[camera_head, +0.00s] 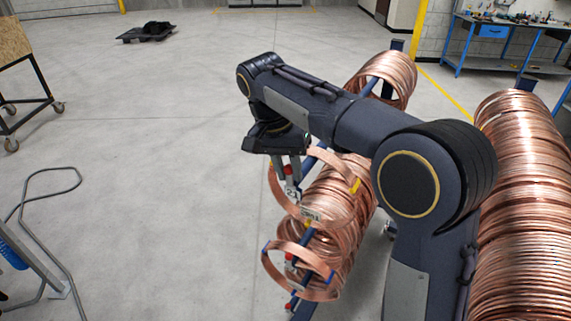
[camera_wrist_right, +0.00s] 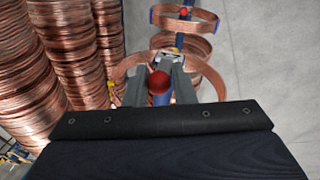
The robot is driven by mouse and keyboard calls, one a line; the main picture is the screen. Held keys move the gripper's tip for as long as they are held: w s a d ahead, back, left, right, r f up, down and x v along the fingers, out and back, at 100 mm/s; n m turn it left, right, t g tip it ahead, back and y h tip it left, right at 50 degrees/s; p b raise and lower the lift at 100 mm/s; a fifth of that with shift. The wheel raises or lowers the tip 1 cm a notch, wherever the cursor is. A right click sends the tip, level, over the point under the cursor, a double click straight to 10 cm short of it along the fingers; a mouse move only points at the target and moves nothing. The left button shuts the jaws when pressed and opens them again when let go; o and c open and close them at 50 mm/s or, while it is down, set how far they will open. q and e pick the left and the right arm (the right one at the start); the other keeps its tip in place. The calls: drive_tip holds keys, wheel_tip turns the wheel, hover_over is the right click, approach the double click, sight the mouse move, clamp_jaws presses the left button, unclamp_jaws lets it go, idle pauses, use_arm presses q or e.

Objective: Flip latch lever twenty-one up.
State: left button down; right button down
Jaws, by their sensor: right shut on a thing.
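My right gripper (camera_head: 286,168) reaches down over the coil rack from its arm, which crosses the middle of the head view. In the right wrist view its two grey fingers (camera_wrist_right: 159,88) are closed around a red ball knob (camera_wrist_right: 158,82), the end of a latch lever. The knob also shows between the fingers in the head view (camera_head: 287,171). A small white tag (camera_head: 292,195) just below appears to read 21. The lever's shaft is mostly hidden by the fingers, so its tilt is hard to tell. My left gripper is not in view.
Copper coils (camera_head: 345,205) hang on the blue bar around the lever, with copper rings close to my fingers. Another red knob (camera_head: 289,257) sits lower on the bar. A large coil stack (camera_head: 525,200) stands at right. The floor at left is mostly clear.

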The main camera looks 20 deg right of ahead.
drive_tip(key=shift+w+d+g+y, duration=0.2)
drive_tip(key=shift+d+g+y, duration=0.1)
drive_tip(key=shift+d+g, duration=0.1)
drive_tip(key=c, duration=2.2)
unclamp_jaws()
drive_tip(key=c, duration=1.3)
unclamp_jaws()
drive_tip(key=shift+a, duration=0.1)
drive_tip(key=shift+w+r, duration=0.1)
drive_tip(key=shift+r, duration=0.15)
drive_tip(key=d+v, duration=0.1)
drive_tip(key=v, duration=0.6)
drive_tip(key=shift+a, duration=0.4)
